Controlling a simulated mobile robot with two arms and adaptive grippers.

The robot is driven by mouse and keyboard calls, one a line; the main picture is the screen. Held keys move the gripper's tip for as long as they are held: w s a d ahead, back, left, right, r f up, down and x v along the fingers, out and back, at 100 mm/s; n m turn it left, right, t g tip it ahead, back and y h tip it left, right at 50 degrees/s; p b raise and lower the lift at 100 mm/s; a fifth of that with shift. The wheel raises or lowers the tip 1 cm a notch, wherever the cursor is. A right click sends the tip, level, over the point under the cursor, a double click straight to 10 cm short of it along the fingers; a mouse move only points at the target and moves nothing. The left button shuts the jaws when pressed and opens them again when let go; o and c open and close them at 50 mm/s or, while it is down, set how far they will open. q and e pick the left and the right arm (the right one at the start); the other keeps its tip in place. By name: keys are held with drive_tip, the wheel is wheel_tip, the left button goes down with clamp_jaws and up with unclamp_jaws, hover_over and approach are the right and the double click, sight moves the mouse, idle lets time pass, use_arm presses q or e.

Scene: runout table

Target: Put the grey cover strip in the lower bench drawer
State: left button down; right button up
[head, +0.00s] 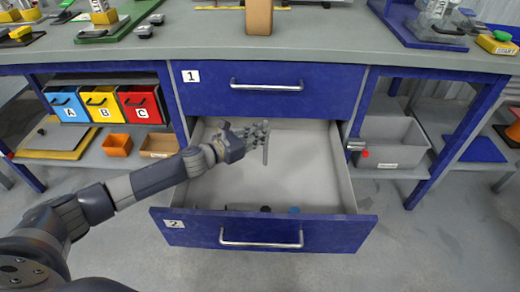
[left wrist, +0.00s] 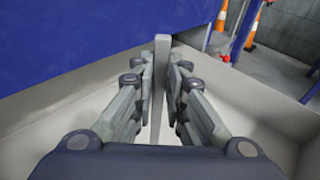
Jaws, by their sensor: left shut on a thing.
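The grey cover strip (head: 266,146) is a thin, narrow bar held in my left gripper (head: 262,132). In the left wrist view the strip (left wrist: 161,70) stands between the two fingers of the gripper (left wrist: 164,88), which is shut on it. The lower bench drawer (head: 315,165), marked 2, is pulled open with a light grey inside. The gripper and strip are over the back part of the drawer in the head view. Whether the strip touches the drawer floor cannot be told. My right gripper is not in view.
The upper drawer (head: 330,93), marked 1, is shut above the open one. Small dark and blue items (head: 294,210) lie along the open drawer's front. Blue, yellow and red bins (head: 140,104) stand left; a grey bin (head: 387,142) stands right. The drawer's middle is clear.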

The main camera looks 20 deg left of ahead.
sight(266, 145)
use_arm(q)
wheel_tip(266, 145, down, 5)
drive_tip(key=shift+r+b, duration=0.1)
drive_tip(key=shift+b, duration=0.65)
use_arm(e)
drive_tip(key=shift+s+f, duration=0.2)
use_arm(q)
drive_tip(key=shift+f, duration=0.2)
drive_tip(key=c, duration=1.6)
unclamp_jaws()
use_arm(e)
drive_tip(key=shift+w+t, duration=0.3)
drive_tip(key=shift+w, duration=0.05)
use_arm(q)
drive_tip(key=shift+r, duration=0.2)
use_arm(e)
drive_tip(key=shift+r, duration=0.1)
